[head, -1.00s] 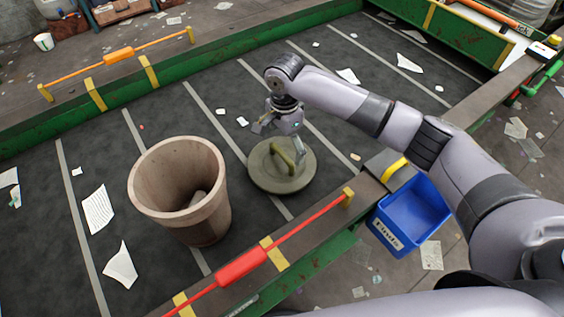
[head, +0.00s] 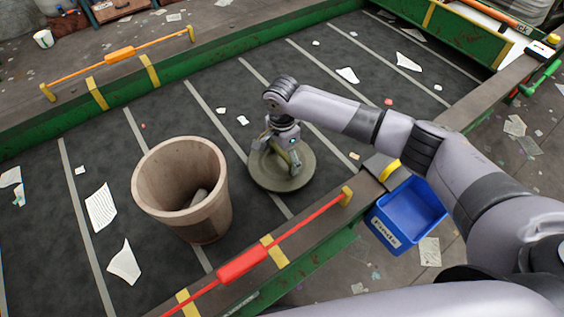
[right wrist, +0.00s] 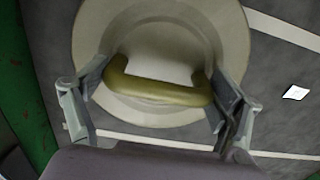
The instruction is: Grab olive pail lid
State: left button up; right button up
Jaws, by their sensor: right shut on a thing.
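The olive pail lid (head: 303,180) is a round disc with a raised bar handle. It lies on the dark belt, right of the wooden pail (head: 190,215). My right gripper (head: 288,158) is over the lid's middle. In the right wrist view the olive handle (right wrist: 158,90) sits between the two fingers of my right gripper (right wrist: 155,95), shut on it, with the lid disc (right wrist: 100,40) beneath. The pail stands open with a greyish lump inside. My left gripper is not in view.
The belt (head: 100,150) carries scattered paper scraps. A red pull cord (head: 242,265) runs along the near rail. An orange cord (head: 118,54) runs along the far rail. Green side walls bound the belt.

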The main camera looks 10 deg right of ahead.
jog(key=c, duration=0.4)
jog(key=shift+o, duration=0.2)
